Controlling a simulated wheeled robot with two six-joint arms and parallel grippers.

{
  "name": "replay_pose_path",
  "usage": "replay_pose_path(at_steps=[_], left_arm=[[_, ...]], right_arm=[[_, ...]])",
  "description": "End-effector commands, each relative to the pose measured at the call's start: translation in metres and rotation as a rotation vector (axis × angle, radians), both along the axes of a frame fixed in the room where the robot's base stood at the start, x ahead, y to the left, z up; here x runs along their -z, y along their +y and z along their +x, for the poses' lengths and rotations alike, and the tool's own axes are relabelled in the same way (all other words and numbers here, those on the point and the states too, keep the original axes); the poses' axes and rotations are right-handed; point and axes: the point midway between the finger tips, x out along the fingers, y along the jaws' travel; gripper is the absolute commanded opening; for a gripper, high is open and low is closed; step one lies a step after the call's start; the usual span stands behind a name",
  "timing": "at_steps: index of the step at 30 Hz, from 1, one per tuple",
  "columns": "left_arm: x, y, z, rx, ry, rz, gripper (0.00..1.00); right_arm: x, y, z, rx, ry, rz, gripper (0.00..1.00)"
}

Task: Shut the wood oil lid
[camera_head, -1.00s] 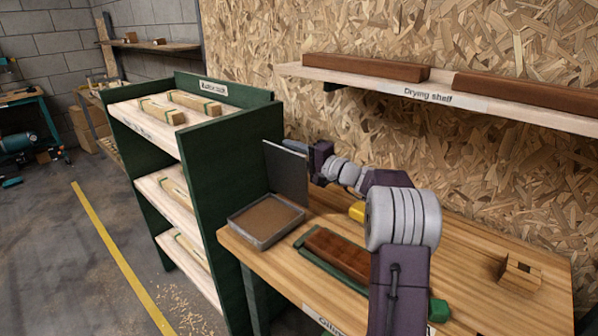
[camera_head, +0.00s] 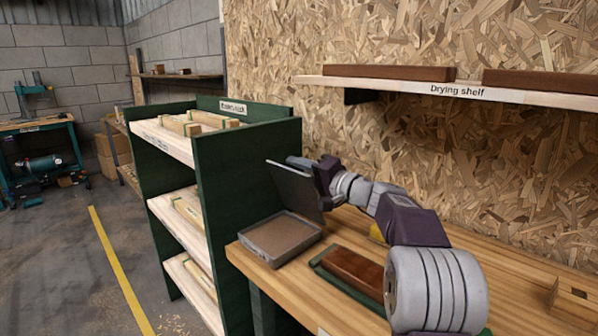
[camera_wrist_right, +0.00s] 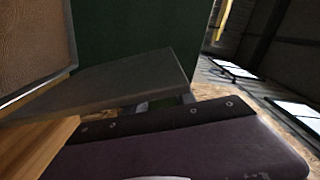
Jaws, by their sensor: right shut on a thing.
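The wood oil tin (camera_head: 270,250) is a shallow grey metal box on the near left end of the wooden bench, with a flat brown surface inside. Its grey lid (camera_head: 294,192) stands raised along the tin's right side and leans a little over it, so the tin is open. My right gripper (camera_head: 303,164) is at the lid's upper edge, shut on it. In the right wrist view the lid (camera_wrist_right: 120,85) runs up to the jaws, with the brown inside of the tin at upper left. The fingertips are partly hidden. My left gripper is not in view.
A dark green rack (camera_head: 245,165) with wood pieces stands just left of the tin. A brown block (camera_head: 354,272) lies in a green tray beside the tin. The drying shelf (camera_head: 455,88) with brown boards is above my right arm.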

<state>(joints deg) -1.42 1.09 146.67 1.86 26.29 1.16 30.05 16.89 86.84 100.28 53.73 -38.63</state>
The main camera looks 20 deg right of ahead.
Motion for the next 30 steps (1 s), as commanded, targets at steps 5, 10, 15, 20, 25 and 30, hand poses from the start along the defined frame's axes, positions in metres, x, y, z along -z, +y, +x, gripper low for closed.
replay_pose_path(at_steps=[5,10,15,20,25,30], left_arm=[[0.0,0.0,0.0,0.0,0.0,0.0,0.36],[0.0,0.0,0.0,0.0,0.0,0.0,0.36],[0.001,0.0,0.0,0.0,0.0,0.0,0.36],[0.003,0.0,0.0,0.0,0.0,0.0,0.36],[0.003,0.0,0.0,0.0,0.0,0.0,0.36],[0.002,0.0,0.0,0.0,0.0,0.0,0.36]], right_arm=[[0.001,0.0,0.0,-0.001,0.001,0.0,0.54],[0.0,0.0,0.0,0.0,0.0,0.0,0.54],[0.001,-0.004,-0.006,0.001,0.001,0.0,0.54],[0.0,-0.017,-0.037,0.005,0.0,0.0,0.54],[0.0,-0.03,-0.069,0.004,0.0,0.0,0.54],[0.001,-0.035,-0.083,0.002,0.001,-0.001,0.54]])
